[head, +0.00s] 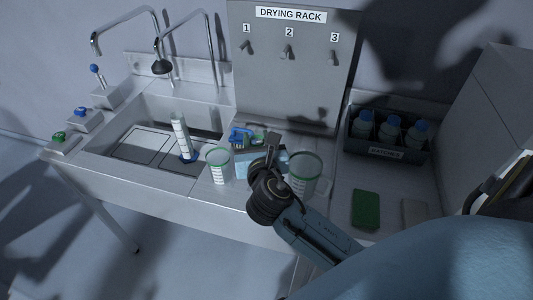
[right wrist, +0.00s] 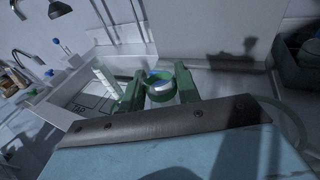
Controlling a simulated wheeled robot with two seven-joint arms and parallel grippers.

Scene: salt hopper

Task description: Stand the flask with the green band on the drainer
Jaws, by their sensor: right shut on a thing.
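My right gripper (head: 272,150) is over the counter in front of the drying rack panel. In the right wrist view its fingers (right wrist: 160,92) are shut on a round thing with a green band (right wrist: 161,87) and a pale, bluish middle. I take it for the flask with the green band; most of it is hidden by the gripper in the head view. I cannot tell whether its base touches anything. Two clear beakers with green rims stand on either side of the gripper, one left (head: 219,167) and one right (head: 305,172). Which surface is the drainer is unclear. My left gripper is out of view.
A sink (head: 125,125) at left holds a tall cylinder (head: 180,135) with a blue base. Blue and green items (head: 240,137) lie behind the left beaker. A crate (head: 388,152) of blue-capped bottles and a green sponge (head: 366,209) are at right. The drying rack panel (head: 290,80) has numbered pegs.

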